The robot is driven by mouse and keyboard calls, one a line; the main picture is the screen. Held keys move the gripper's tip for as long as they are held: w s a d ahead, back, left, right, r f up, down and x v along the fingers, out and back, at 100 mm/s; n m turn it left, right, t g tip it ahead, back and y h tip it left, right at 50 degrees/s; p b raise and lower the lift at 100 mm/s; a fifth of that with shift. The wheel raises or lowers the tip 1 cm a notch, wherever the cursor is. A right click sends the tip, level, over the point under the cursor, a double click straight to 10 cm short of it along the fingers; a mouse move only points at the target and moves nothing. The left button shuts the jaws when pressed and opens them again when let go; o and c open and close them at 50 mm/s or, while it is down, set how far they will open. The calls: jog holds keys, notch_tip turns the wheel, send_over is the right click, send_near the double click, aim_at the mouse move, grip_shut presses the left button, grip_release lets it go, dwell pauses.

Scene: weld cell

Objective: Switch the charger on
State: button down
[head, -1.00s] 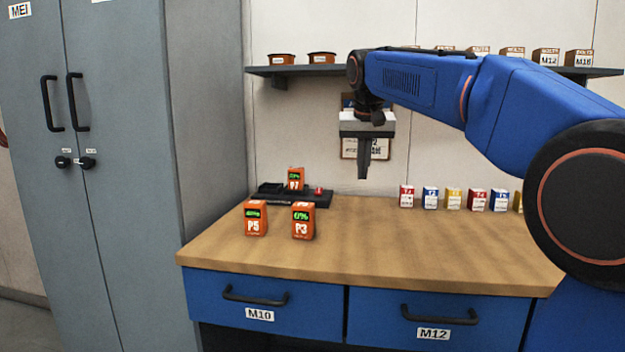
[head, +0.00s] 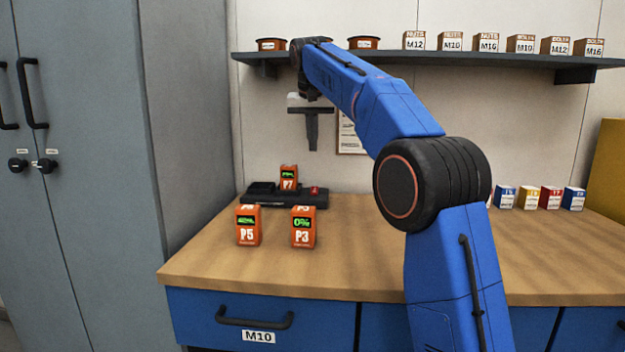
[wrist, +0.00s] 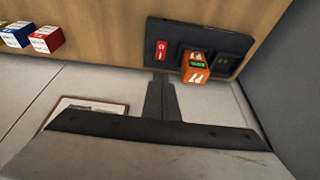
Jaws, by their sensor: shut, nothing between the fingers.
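The charger (head: 262,198) is a black dock at the back left of the wooden bench. Orange battery P7 (head: 289,177) stands in it, and the slot to its left looks empty. A small red switch (head: 315,191) is at the charger's right end. In the wrist view the charger (wrist: 178,32) is at the top, with the red switch (wrist: 161,50) at its left end. My gripper (head: 313,148) is shut and empty, pointing down, above the switch end of the charger. Its closed fingers also show in the wrist view (wrist: 159,78), just below the switch in the picture.
Orange batteries P5 (head: 248,227) and P3 (head: 303,228) stand on the bench (head: 360,262) in front of the charger. A grey cabinet (head: 190,130) is at left. A shelf (head: 470,61) with boxes and bins runs above. Small coloured boxes (head: 527,198) stand at right.

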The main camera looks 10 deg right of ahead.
aim_at(315, 187)
jog(key=x, duration=1.3)
jog(key=shift+d, duration=0.1)
jog(key=shift+w+f, duration=0.2)
jog(key=shift+f, duration=0.3)
jog(key=shift+w+d+f, duration=0.1)
jog(key=shift+w+f, duration=0.15)
jog(key=shift+f, duration=0.05)
jog(key=shift+s, duration=0.15)
